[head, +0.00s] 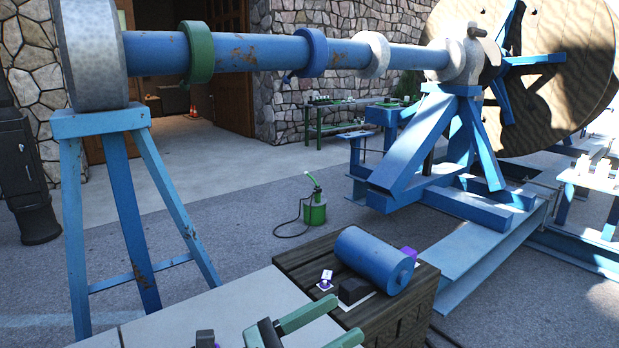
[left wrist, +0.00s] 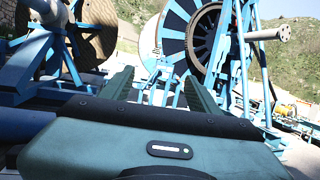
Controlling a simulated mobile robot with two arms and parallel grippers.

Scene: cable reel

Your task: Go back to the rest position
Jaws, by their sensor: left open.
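My left gripper (head: 347,317) shows at the bottom of the head view, with two green fingers spread apart. Nothing shows between them. It is at the near side of the wooden crate (head: 400,326), close to a dark block (head: 353,290) and a blue cylinder (head: 372,262) on the crate's top. In the left wrist view, the two fingers of this gripper (left wrist: 160,84) stand apart and point toward the blue machinery behind. My right gripper is in neither view.
A blue shaft (head: 260,53) on a blue trestle (head: 125,220) crosses above. It leads to a large cable reel (head: 570,70) on blue supports. A purple block (head: 408,253) is on the crate. A green can (head: 314,213) stands on open paved floor behind it.

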